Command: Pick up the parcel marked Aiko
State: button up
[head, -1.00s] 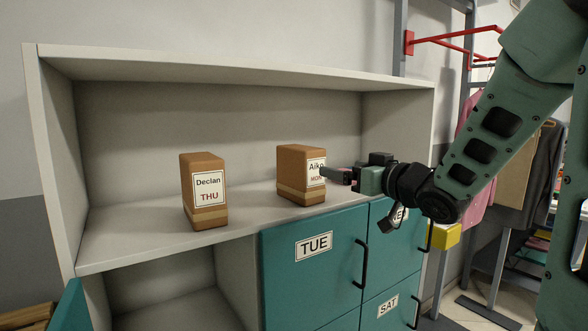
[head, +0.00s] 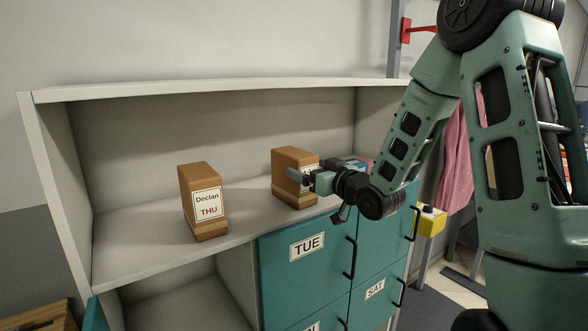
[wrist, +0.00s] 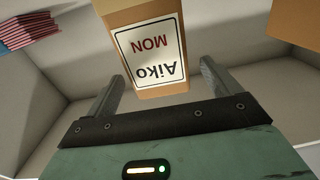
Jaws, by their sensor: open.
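The brown parcel marked Aiko, MON (head: 290,172) stands upright on the open shelf; my gripper partly hides its label in the head view. In the wrist view the parcel's label (wrist: 150,52) appears upside down, just ahead of the fingers. My gripper (head: 298,178) is open in front of the parcel's label side. In the wrist view the two fingers (wrist: 160,85) are spread, one to each side of the parcel's near end. A second brown parcel, marked Declan, THU (head: 203,203), stands to the left on the same shelf.
The shelf unit (head: 140,245) has a back wall and a top board above the parcels. Below are teal doors, one marked TUE (head: 307,247) and one SAT (head: 375,289). A striped item (wrist: 28,30) shows in the wrist view. Shelf between the parcels is clear.

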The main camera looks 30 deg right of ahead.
jog(key=w+p, duration=0.2)
jog(key=w, duration=0.1)
jog(key=w+p, duration=0.1)
jog(key=shift+w+a+r+p, duration=0.1)
jog(key=shift+w+r+p, duration=0.2)
jog(key=shift+w, duration=0.1)
jog(key=shift+w+f, duration=0.25)
jog(key=shift+w, duration=0.3)
jog(key=c, duration=1.3)
jog(key=shift+r, duration=0.1)
